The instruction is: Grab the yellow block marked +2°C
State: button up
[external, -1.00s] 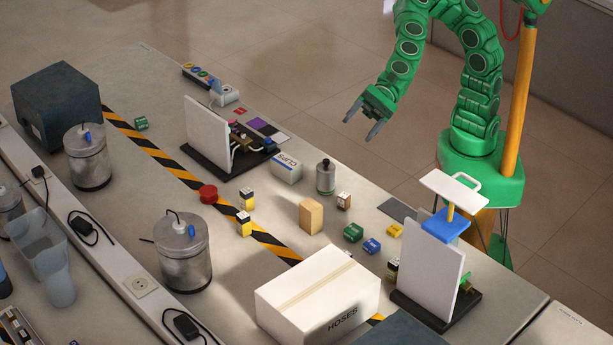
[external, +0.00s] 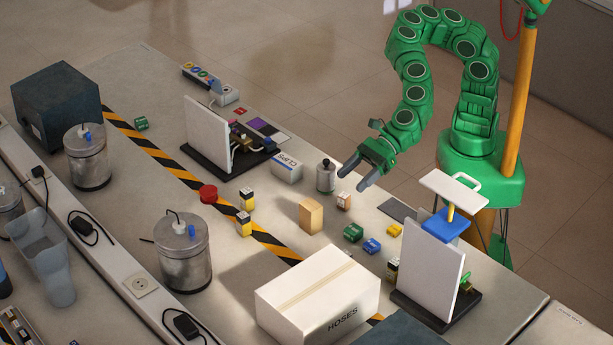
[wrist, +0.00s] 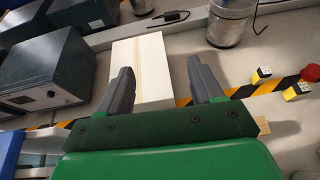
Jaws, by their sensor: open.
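Several small blocks have yellow on them, and no +2°C marking is legible, so I cannot tell which one bears it. Two yellow blocks with black parts (external: 247,198) (external: 243,224) stand by the striped tape; they also show in the wrist view (wrist: 261,74) (wrist: 291,92), right of my fingers. A small yellow block (external: 395,230) lies at the right, beside a blue-and-yellow block (external: 371,246). My gripper (external: 353,179) is open and empty, above the table's far edge near a whitish-brown block (external: 344,202). In the wrist view my gripper (wrist: 160,67) has its fingers apart.
A tan block (external: 311,217), a green block (external: 353,232) and a grey bottle (external: 325,177) stand near my gripper. The white HOSES box (external: 318,290), an upright white panel (external: 431,270) and a metal canister (external: 183,255) are taller obstacles. A red button (external: 208,194) sits on the tape.

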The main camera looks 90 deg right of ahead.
aim_at(350, 254)
notch_tip(350, 254, down, 26)
jog(key=shift+f, duration=0.1)
jog(key=shift+a+f, duration=0.1)
jog(key=shift+f, duration=0.1)
jog(key=shift+x, duration=2.4)
jog(key=shift+c, duration=0.3)
jog(key=c, duration=1)
jog(key=shift+r, duration=0.1)
